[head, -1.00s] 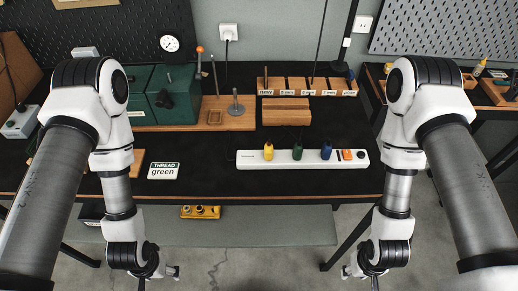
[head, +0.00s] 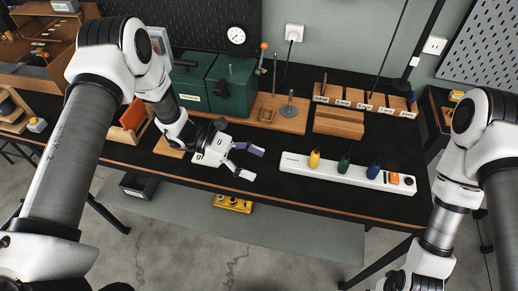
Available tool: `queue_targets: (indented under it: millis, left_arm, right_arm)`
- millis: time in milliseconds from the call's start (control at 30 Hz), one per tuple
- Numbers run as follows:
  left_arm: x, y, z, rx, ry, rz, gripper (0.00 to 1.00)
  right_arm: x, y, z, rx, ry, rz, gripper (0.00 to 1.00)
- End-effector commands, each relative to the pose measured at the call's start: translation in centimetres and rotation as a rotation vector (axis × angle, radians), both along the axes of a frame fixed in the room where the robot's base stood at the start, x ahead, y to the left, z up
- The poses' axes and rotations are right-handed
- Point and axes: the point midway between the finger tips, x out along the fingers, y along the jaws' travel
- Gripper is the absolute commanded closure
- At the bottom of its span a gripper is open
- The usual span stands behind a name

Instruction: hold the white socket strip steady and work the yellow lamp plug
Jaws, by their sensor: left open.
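The white socket strip (head: 331,173) lies on the dark bench top, right of centre. The yellow lamp plug (head: 314,158) stands upright in it near its left end. A green plug (head: 344,163) and a blue plug (head: 373,170) stand farther right on the strip, then an orange switch (head: 394,178). My left gripper (head: 256,164) is open and empty over the bench, left of the strip. Its fingers point right toward the strip and are apart from it. My right arm's wrist shows at the lower right, but its gripper is out of the frame.
Behind the strip stand a wooden rack (head: 368,100) with labelled slots and a wooden block (head: 339,123). A green press (head: 232,85) and its wooden base (head: 290,121) stand at the back. The bench top in front of the strip is clear.

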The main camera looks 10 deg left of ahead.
Motion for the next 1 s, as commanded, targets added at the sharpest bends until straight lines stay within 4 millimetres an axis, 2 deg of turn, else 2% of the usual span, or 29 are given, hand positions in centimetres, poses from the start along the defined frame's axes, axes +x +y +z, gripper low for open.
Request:
queue_targets:
  millis: [33,100,200,367,733,967,1000]
  left_arm:
    - [2.0,-0.3,-0.6,0.018,-0.023,0.01,0.26]
    - [3.9,-0.5,-0.9,0.033,-0.043,0.026,0.26]
    - [5.2,-0.8,-1.1,0.04,-0.057,0.038,0.26]
    - [5.3,-2.0,-1.5,0.042,-0.057,0.037,0.26]
    - [5.2,-6.9,-3.1,0.043,-0.056,0.035,0.26]
    - [5.2,-8.3,-3.6,0.042,-0.057,0.037,0.26]
    - [5.2,-8.2,-3.6,0.042,-0.057,0.038,0.4]
  right_arm:
    - [0.0,0.0,0.0,0.0,0.0,0.0,0.6]
    - [0.0,0.0,0.0,0.0,0.0,0.0,0.6]
    - [0.0,0.0,0.0,0.0,0.0,0.0,0.6]
    - [0.0,0.0,0.0,0.0,0.0,0.0,0.6]
    - [0.0,0.0,0.0,0.0,0.0,0.0,0.6]
    - [0.0,0.0,0.0,0.0,0.0,0.0,0.6]
    - [0.0,0.0,0.0,0.0,0.0,0.0,0.6]
